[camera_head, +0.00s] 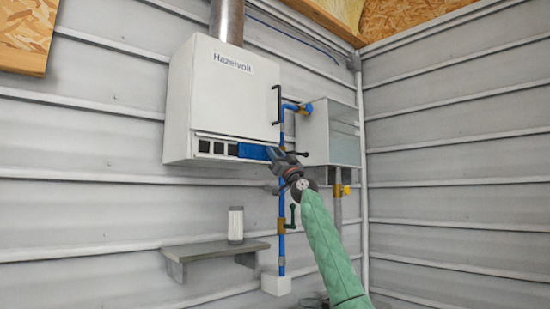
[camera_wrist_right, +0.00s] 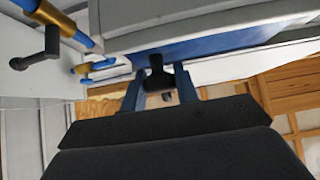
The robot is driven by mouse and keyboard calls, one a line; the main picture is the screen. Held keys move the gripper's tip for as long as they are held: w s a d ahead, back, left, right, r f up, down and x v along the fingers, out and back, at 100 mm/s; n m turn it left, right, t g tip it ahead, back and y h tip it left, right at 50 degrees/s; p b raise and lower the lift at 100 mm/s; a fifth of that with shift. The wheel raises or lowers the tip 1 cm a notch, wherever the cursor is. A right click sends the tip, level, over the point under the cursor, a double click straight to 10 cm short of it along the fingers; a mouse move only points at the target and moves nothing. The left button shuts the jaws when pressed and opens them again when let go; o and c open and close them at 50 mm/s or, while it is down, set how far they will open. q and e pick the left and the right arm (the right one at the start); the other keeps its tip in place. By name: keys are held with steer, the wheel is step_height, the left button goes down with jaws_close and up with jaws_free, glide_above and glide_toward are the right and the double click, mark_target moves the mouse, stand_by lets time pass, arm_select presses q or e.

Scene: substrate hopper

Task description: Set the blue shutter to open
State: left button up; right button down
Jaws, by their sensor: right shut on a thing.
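The blue shutter (camera_head: 252,152) lies along the lower front of the white Hazelvolt cabinet (camera_head: 230,90), at the right of a row of dark openings (camera_head: 219,148). My right gripper (camera_head: 276,155) is at the shutter's right end, under the cabinet's lower right corner. In the right wrist view the shutter (camera_wrist_right: 200,50) is a blue strip at the cabinet's underside. There my right gripper (camera_wrist_right: 160,82) is shut on a black knob (camera_wrist_right: 156,78) just below the blue strip. The fingers hide part of the knob. My left gripper is not in view.
Blue piping (camera_head: 282,205) with lever handles runs vertically just right of the cabinet, close to my right gripper. A smaller grey box (camera_head: 330,135) hangs further right. A shelf (camera_head: 215,250) with a white canister (camera_head: 236,224) sits below.

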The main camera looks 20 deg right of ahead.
steer(key=shift+d+r, duration=0.1)
steer(key=shift+d, duration=0.1)
steer(key=c, duration=1.4)
jaws_free()
steer(key=o, duration=0.3)
steer(key=shift+d, duration=0.1)
steer(key=shift+w+d, duration=0.1)
steer(key=shift+b+v, duration=0.4)
steer(key=shift+v, duration=3.6)
